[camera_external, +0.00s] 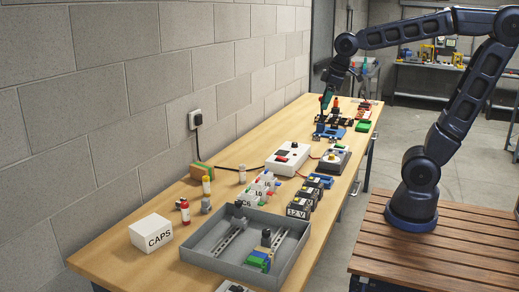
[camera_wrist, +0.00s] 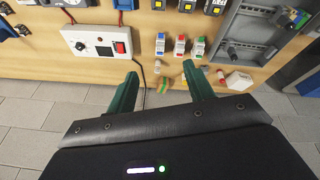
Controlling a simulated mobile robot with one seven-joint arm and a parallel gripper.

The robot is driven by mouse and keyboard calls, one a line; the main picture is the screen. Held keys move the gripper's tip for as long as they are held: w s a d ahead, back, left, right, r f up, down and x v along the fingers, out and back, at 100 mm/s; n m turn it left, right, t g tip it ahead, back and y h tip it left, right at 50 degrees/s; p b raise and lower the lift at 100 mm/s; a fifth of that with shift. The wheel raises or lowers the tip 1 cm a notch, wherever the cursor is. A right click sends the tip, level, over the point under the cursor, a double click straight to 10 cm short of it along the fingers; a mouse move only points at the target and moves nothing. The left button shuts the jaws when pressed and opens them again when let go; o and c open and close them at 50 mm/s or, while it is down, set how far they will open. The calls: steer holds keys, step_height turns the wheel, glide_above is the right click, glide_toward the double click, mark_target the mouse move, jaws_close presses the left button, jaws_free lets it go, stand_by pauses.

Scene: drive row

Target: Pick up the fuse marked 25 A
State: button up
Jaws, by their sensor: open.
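I cannot read a 25 A marking in either view, so I cannot tell which thing is that fuse. Small upright cylinders stand near the wall in the external view: one with a yellow cap (camera_external: 206,186), a red one (camera_external: 185,212) and a pale one (camera_external: 242,174). White blocks (camera_external: 262,187) with printed marks stand beside them; in the wrist view they carry blue, red and green parts (camera_wrist: 180,46). My gripper (camera_external: 326,101) is over the far part of the bench, well away from these. Its green fingers (camera_wrist: 161,90) are apart with nothing held between them.
A grey tray (camera_external: 196,258) holding rails and small parts stands at the near end, with a white CAPS box (camera_external: 151,233) on its left. A white power box (camera_external: 288,158) with a red switch and black 12 V blocks (camera_external: 300,207) occupy the middle. The wall (camera_external: 120,90) runs along the left.

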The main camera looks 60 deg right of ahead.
steer(key=w+a+n+g, duration=0.1)
steer(key=w+a+n, duration=0.2)
steer(key=w, duration=0.9)
steer(key=n+g, duration=0.3)
steer(key=n, duration=0.6)
glide_above(206, 184)
steer(key=f, duration=2.3)
steer(key=shift+w+d+f, duration=0.25)
steer(key=shift+w+f, duration=0.15)
steer(key=shift+w+a+f, duration=0.15)
steer(key=shift+w+f, duration=0.05)
steer(key=shift+f, duration=0.35)
step_height(206, 184, down, 5)
steer(key=shift+r, duration=0.1)
steer(key=shift+s+d+f, duration=0.1)
steer(key=shift+d+f, duration=0.05)
steer(key=shift+f, duration=0.8)
steer(key=shift+s+d+f, duration=0.1)
steer(key=shift+d+f, duration=0.1)
steer(key=shift+f, duration=0.8)
steer(key=shift+d+f, duration=0.15)
steer(key=shift+f, duration=0.8)
steer(key=c, duration=1.1)
